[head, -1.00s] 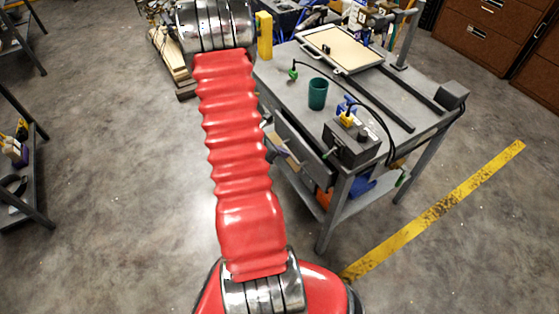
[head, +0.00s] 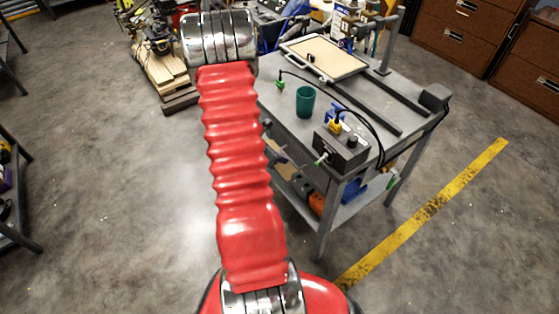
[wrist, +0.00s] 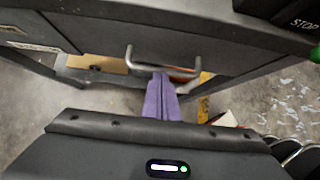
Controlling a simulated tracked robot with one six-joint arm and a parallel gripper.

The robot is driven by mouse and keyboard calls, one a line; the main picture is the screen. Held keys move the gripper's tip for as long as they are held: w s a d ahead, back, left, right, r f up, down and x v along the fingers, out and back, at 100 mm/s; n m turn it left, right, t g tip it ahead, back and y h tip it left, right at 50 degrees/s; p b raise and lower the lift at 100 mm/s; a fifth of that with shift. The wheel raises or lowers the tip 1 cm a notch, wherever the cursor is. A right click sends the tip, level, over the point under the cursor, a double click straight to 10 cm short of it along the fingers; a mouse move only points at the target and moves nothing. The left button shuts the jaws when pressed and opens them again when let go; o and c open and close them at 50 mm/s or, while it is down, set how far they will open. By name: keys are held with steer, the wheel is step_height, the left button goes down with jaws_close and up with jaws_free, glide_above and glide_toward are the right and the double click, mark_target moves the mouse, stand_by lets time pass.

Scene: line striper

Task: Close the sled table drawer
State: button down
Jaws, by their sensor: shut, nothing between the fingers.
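The sled table (head: 378,82) stands right of my red arm in the head view, with a grey top and legs. Its drawer front (wrist: 205,42) is a dark grey panel across the top of the wrist view, with a bent metal handle (wrist: 160,68). In the head view the drawer side of the table is partly hidden by my arm. The drawer looks in or nearly in; I cannot tell whether it is fully flush. My gripper (wrist: 161,76) shows as purple fingers, shut and empty, their tips at the handle; whether they touch it is unclear.
On the tabletop are a green cup (head: 306,102), a dark control box (head: 341,149) with cables, and a framed board (head: 325,57). A lower shelf (head: 345,210) holds orange and blue items. A wooden stack (head: 166,68) stands at the back left. Floor left of my arm is clear.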

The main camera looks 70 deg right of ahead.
steer(key=w+a+f+v, duration=0.1)
steer(key=v, duration=1.2)
steer(key=shift+a+f, duration=0.25)
steer(key=shift+a, duration=0.05)
steer(key=shift+w, duration=0.1)
